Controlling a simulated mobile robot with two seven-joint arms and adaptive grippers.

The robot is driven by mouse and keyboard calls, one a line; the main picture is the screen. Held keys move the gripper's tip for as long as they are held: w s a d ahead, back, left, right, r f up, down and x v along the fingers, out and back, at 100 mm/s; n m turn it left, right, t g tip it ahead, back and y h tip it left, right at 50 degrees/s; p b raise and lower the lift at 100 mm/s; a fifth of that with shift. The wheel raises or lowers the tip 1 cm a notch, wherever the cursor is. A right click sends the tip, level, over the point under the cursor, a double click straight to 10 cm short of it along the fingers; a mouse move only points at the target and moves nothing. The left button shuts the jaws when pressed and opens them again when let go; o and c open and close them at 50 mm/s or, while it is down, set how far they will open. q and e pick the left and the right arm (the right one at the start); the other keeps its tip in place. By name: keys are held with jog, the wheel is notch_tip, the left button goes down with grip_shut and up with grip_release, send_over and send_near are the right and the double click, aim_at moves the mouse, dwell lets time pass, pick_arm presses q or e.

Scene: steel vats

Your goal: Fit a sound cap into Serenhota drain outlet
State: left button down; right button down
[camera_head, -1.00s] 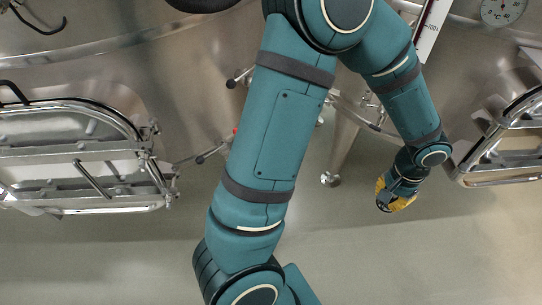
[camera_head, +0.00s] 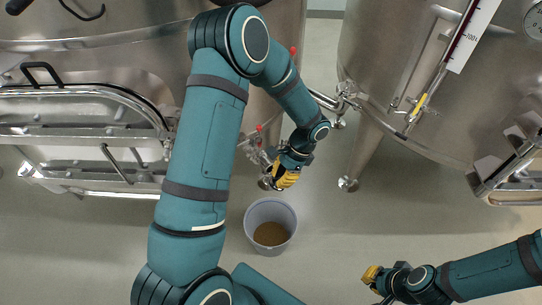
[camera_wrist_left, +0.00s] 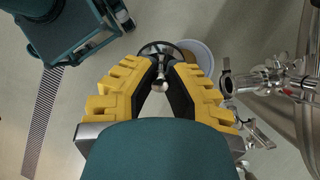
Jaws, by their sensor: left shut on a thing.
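My left gripper (camera_head: 284,178) is beside the lower pipework of the left vat. In the left wrist view its yellow fingers (camera_wrist_left: 161,68) are shut on a small cap with a dark round rim (camera_wrist_left: 160,43) and a metal stem (camera_wrist_left: 160,80). Whether the cap is sound cannot be told. A drain outlet (camera_wrist_left: 227,84) with an open round flange shows right of the fingers, apart from the cap. In the head view the drain pipework (camera_head: 258,152) is partly behind my arm. No vat name is readable. My right gripper (camera_head: 373,275) is low at the right; its jaws are unclear.
A pale bucket (camera_head: 270,212) with brown contents stands on the floor just below my left gripper. The right vat (camera_head: 410,80) has its own pipe and valve (camera_head: 342,100) and a leg (camera_head: 360,160). Open floor lies in front of the vats.

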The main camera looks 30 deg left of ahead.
pick_arm(q)
jog(key=a+f+m+g+y, duration=0.1)
jog(key=a+f+m+y, duration=0.2)
jog(key=m+y, duration=0.2)
jog(key=m+t+y, duration=0.9)
jog(key=m+t, duration=0.3)
send_over(270, 166)
jog(key=d, duration=0.3)
jog(key=shift+s+a+f, duration=0.15)
jog(key=shift+s+f, duration=0.15)
jog(key=shift+s, duration=0.1)
jog(key=shift+y, duration=0.3)
jog(key=shift+f+b, duration=2.05)
jog(key=shift+f, duration=0.85)
jog(key=shift+f+b, duration=0.85)
jog(key=shift+f, duration=0.35)
